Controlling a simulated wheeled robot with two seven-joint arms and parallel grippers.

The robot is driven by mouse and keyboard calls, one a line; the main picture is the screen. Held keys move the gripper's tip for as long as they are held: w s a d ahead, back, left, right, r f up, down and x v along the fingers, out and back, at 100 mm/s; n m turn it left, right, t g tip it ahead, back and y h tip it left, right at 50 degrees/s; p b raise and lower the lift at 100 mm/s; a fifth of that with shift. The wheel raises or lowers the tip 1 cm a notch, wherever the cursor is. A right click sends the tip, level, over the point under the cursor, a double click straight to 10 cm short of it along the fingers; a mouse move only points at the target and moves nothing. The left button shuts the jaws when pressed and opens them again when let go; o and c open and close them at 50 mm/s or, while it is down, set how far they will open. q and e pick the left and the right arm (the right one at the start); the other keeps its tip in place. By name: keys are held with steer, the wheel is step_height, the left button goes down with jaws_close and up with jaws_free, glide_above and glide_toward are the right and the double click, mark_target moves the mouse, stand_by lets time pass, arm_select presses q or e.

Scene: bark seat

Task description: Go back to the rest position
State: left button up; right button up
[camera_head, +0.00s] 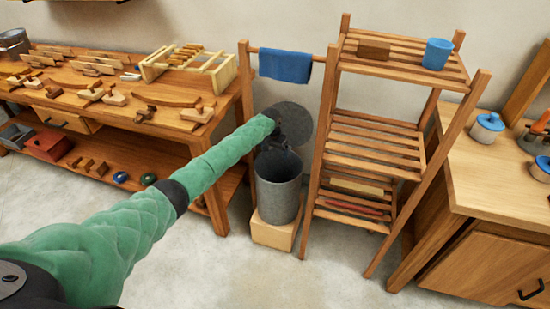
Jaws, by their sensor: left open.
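My left arm, in a green sleeve, reaches from the lower left to the middle of the view. My left gripper (279,142) is small and dark at its end, open, just above the rim of a grey metal bin (279,192). The bin stands upright with its top open, on a pale wooden block (273,231). A round grey lid (296,119) stands behind the gripper near the wall, partly hidden by it. I cannot tell whether the gripper touches the lid. My right gripper is not in view.
A slatted wooden shelf (375,143) stands right of the bin, with a blue cup (437,54) and a brown block (374,49) on top. A blue towel (285,66) hangs beside it. Workbenches with tools stand at left and right. The floor (300,280) in front is clear.

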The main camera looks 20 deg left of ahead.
arm_select(q)
steer(key=w+d+r+m+t, duration=0.1)
steer(key=d+r+t, duration=0.2)
steer(key=r, duration=0.5)
steer(key=w+d+r+m+t, duration=0.1)
steer(key=w+d+r+t, duration=0.15)
steer(key=r, duration=0.55)
steer(key=s+d+f+n+g, duration=0.1)
steer(key=s+f+g, duration=0.1)
steer(key=s+f, duration=1.2)
steer(key=s+d+f+g, duration=0.1)
steer(key=s+f, duration=1.2)
steer(key=s, duration=1.8)
steer(key=s+d+f+n+g, duration=0.1)
steer(key=s+d+f+g, duration=0.1)
steer(key=s+f, duration=1.2)
steer(key=s+g, duration=0.1)
steer(key=s, duration=0.7)
steer(key=shift+s+f+n, duration=0.2)
steer(key=shift+f+n, duration=0.1)
steer(key=shift+f, duration=0.05)
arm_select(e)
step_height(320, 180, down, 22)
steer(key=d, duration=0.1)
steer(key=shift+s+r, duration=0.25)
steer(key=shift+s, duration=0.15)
arm_select(q)
steer(key=shift+c, duration=0.2)
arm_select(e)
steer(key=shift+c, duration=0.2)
